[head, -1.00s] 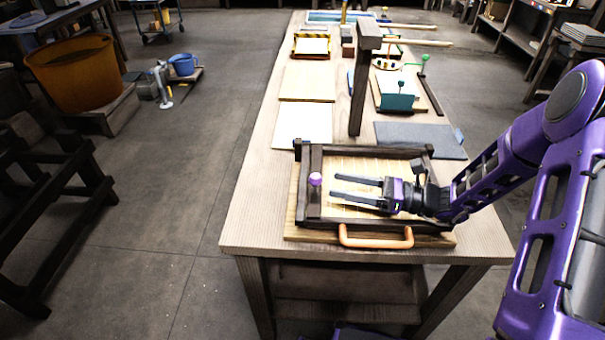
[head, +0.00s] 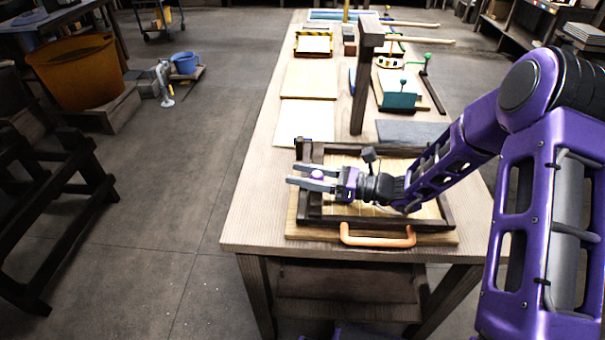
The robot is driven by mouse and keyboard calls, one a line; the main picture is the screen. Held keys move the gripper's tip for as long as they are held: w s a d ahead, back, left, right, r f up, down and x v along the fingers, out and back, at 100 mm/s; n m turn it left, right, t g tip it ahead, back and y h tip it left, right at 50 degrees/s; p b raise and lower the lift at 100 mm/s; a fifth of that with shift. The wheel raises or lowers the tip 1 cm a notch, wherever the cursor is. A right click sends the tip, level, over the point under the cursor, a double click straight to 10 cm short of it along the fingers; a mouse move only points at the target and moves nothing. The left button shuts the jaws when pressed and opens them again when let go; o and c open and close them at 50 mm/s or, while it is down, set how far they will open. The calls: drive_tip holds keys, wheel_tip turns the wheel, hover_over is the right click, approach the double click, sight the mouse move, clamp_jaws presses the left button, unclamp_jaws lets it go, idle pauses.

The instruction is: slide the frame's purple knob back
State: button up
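The purple knob (head: 317,175) sits on the left bar of the dark wooden frame (head: 440,215), in the head view. The frame lies on a light board (head: 296,232) at the near end of the table. My gripper (head: 290,173) reaches in from the right, pointing left. Its two fingers are apart, one on the far side of the knob and one on the near side. The knob shows between them. I cannot tell whether either finger touches it.
An orange handle (head: 378,241) sticks out at the board's near edge. A dark upright post (head: 361,90) stands behind the frame.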

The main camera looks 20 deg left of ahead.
clamp_jaws()
idle(1.2)
